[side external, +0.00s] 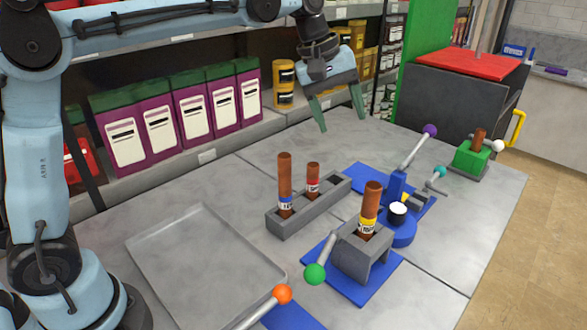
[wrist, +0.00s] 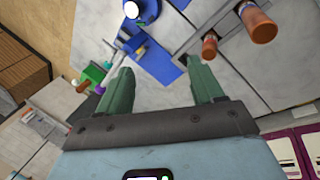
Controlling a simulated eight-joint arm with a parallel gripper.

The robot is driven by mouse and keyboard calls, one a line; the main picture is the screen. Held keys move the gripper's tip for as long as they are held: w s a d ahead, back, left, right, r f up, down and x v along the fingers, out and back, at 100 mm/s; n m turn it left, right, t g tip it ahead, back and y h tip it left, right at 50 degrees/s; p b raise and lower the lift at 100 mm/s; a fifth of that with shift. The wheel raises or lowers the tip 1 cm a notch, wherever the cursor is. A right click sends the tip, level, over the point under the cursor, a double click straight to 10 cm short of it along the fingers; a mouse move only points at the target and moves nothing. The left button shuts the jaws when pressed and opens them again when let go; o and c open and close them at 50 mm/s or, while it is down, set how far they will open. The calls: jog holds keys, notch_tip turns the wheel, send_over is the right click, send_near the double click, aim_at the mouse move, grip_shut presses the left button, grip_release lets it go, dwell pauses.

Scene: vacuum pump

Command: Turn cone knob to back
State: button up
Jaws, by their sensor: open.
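No knob is plainly cone-shaped at this size, so I cannot tell which one is the cone knob. A short black knob with a white top (side external: 397,210) stands on the blue pump-like fixture (side external: 400,234); its white top shows at the top of the wrist view (wrist: 131,9). The fixture also carries a lever with a purple ball (side external: 430,130) and an arm with a teal ball (side external: 439,172). My gripper (side external: 341,116) is open and empty, fingers down, above the back of the table, left of the fixture. Its two green fingers (wrist: 158,72) are spread in the wrist view.
A grey holder (side external: 298,222) with two brown tubes and a grey block (side external: 365,254) with another tube stand in front. Green-ball (side external: 314,274) and orange-ball (side external: 282,294) levers are near the front. A green block (side external: 471,160) stands right. A flat tray (side external: 180,232) lies left.

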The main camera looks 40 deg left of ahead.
jog(key=w+d+f+n+g+h, duration=0.1)
jog(key=w+d+f+n+g, duration=0.1)
jog(key=w+d+f+n, duration=0.3)
jog(key=n+g+h, duration=0.1)
jog(key=n+g, duration=0.1)
send_near(398, 208)
jog(key=x, duration=0.8)
jog(key=shift+s+d+f, duration=0.1)
jog(key=shift+f, duration=0.2)
jog(key=c, duration=1.1)
jog(key=shift+o, duration=0.2)
jog(key=shift+m+g+y, duration=0.3)
jog(key=shift+m, duration=1.2)
